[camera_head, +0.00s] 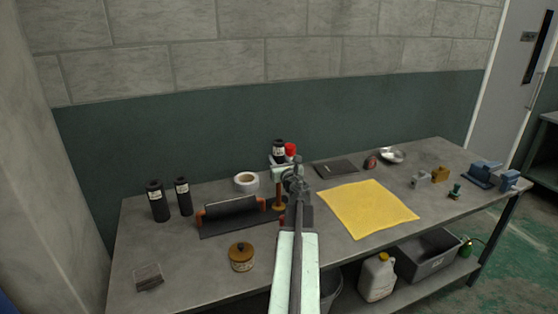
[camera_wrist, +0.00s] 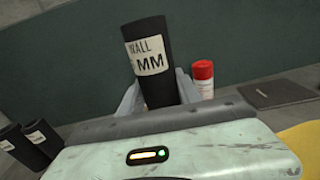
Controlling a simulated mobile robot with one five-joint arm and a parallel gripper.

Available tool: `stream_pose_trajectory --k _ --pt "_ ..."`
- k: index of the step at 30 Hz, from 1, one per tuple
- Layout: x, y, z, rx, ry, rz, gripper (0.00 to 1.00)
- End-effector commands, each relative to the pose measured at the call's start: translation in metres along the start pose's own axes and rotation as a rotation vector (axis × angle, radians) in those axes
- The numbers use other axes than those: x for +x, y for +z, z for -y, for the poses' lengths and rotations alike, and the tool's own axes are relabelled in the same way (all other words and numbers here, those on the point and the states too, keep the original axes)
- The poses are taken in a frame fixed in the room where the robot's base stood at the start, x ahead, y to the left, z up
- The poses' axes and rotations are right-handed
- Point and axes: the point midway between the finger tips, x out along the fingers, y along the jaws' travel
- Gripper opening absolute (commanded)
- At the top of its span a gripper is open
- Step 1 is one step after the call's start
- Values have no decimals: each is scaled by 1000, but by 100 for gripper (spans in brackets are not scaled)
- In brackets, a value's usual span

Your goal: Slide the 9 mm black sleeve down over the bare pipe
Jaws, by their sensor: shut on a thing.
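My gripper (camera_head: 281,164) is shut on a black sleeve (camera_head: 279,146) with a white label. In the wrist view my gripper (camera_wrist: 158,90) has a pale finger on each side of the sleeve (camera_wrist: 155,85). The label reads "WALL" and "MM"; its number is partly hidden. A copper-coloured upright piece (camera_head: 278,192), perhaps the bare pipe, shows below my gripper in the head view. Its top is hidden behind my gripper and arm, so I cannot tell whether the sleeve is around it. Two other black sleeves, (camera_head: 157,202) and (camera_head: 183,197), stand upright at the left of the bench.
A red-capped can (camera_head: 291,152) stands behind my gripper. A yellow cloth (camera_head: 368,208) lies right. The bench's front left has free room.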

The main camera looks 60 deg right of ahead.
Motion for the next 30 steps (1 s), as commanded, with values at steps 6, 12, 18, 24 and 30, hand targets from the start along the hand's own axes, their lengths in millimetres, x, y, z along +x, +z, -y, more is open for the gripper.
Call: stream_pose_trajectory --k 6,12,18,24,30 --pt "0 -14 0 0 0 0 0" --pt "0 -13 0 0 0 0 0" --pt "0 -16 0 0 1 0 0" --pt "0 -29 0 0 1 0 0" --pt "0 -40 -1 0 1 0 0"
